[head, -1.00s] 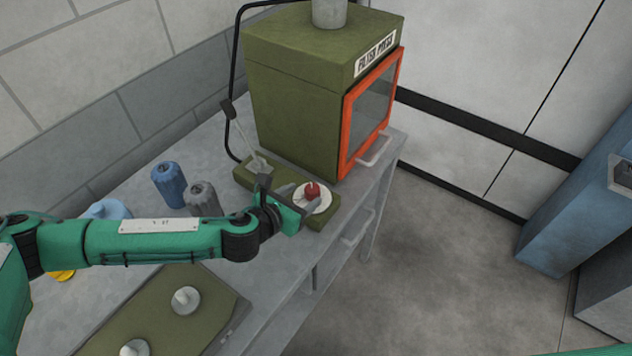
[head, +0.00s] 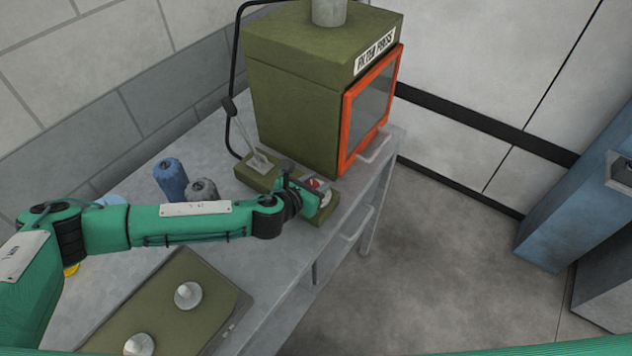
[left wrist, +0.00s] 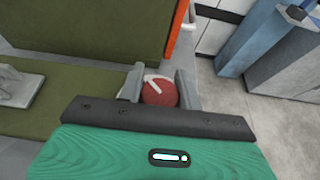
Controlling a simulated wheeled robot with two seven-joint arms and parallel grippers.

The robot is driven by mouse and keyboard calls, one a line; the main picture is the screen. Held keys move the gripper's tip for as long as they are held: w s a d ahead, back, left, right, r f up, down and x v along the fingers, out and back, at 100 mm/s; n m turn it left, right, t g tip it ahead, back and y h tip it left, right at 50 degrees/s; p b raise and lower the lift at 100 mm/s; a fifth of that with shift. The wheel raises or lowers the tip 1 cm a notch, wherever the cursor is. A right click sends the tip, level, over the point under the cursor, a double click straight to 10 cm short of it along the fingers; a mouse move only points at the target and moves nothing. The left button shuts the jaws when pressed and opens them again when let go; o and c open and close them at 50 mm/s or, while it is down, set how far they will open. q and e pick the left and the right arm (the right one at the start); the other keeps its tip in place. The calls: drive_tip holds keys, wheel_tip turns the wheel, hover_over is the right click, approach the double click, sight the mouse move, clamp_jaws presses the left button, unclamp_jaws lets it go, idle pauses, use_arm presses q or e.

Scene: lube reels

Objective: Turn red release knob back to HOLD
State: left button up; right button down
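The red release knob (left wrist: 160,93) sits between my left gripper's two fingers (left wrist: 160,88) in the left wrist view. It fills nearly all of the gap, and I cannot tell whether the fingers press on it. A pale pointer mark (left wrist: 157,79) shows beside the knob; no HOLD label is readable. In the head view the knob (head: 315,183) is partly hidden by my left gripper (head: 314,186), which reaches in from the left over the olive base plate (head: 250,180). My right gripper is not in view.
A lever (head: 240,132) stands at the plate's left end. The olive filter press (head: 295,110) with its orange-framed door (head: 348,125) rises close behind. Blue (head: 170,180) and grey (head: 202,190) bottles stand left. An olive tray (head: 150,300) lies in front. Open floor is right.

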use_arm(q)
drive_tip(key=c, duration=0.4)
drive_tip(key=n+t+y+p, duration=0.1)
drive_tip(key=n+y, duration=0.1)
drive_tip(key=n+t+y+p, duration=0.1)
drive_tip(key=p, duration=0.1)
drive_tip(key=shift+a+r+n+y, duration=0.15)
drive_tip(key=shift+n+y, duration=0.25)
drive_tip(key=n+y+p, duration=0.3)
drive_tip(key=y, duration=0.1)
drive_tip(key=shift+w+a+n+t, duration=0.1)
drive_tip(key=shift+a+n+t, duration=0.15)
drive_tip(key=shift+n+t, duration=0.05)
drive_tip(key=n+y+p, duration=0.1)
drive_tip(key=n+y, duration=0.1)
drive_tip(key=y, duration=0.1)
drive_tip(key=shift+a+n, duration=0.2)
drive_tip(key=shift+n, duration=0.2)
drive_tip(key=n+y, duration=0.1)
drive_tip(key=n+g+y+p, duration=0.1)
drive_tip(key=n+g+y, duration=0.1)
drive_tip(key=y, duration=0.1)
drive_tip(key=shift+a+n, duration=0.25)
drive_tip(key=shift+n, duration=0.05)
drive_tip(key=shift+s+a+n+g+y, duration=0.15)
drive_tip(key=shift+n+g+y, duration=0.7)
drive_tip(key=shift+n+y, duration=0.2)
drive_tip(key=shift+s+a+n+g+y, duration=0.1)
drive_tip(key=shift+a+n+g+y, duration=0.05)
drive_tip(key=shift+n+g+y, duration=0.8)
